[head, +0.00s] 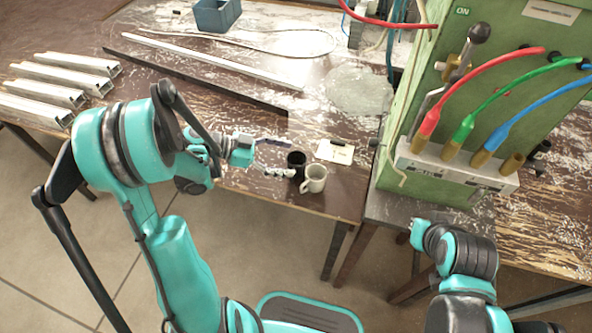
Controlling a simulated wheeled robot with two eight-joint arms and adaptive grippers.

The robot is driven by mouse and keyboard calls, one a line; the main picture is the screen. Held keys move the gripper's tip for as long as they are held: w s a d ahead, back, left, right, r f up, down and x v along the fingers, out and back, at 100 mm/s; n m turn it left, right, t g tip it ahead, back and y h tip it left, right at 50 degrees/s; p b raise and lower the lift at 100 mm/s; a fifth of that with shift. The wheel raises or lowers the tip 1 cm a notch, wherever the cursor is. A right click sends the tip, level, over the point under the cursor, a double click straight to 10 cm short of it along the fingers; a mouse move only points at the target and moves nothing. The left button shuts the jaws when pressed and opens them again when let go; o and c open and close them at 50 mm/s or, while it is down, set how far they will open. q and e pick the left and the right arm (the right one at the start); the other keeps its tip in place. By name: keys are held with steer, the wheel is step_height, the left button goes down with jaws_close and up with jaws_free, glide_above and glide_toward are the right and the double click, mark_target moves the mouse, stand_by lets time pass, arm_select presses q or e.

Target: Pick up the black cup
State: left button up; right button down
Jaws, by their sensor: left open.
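The black cup (297,160) stands on the worn wooden bench near its front right corner. A white cup (314,178) stands close in front of it and to its right, with its handle on the left. My left gripper (277,157) is open, with one finger reaching behind the black cup and the other in front of it. I cannot tell whether the fingers touch it. The black cup's lower part is hidden by the near finger and the white cup. My right arm (455,255) is at the lower right, and its gripper fingers do not show.
A white card (335,151) lies behind the cups. A green machine (440,90) with red, green and blue cables stands to the right. Metal profiles (60,80) lie at the left, a long bar (215,62) and blue bin (217,14) at the back.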

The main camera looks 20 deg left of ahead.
arm_select(q)
steer(key=shift+x, duration=0.85)
steer(key=shift+s, duration=0.1)
steer(key=c, duration=1.4)
steer(key=shift+c, duration=0.2)
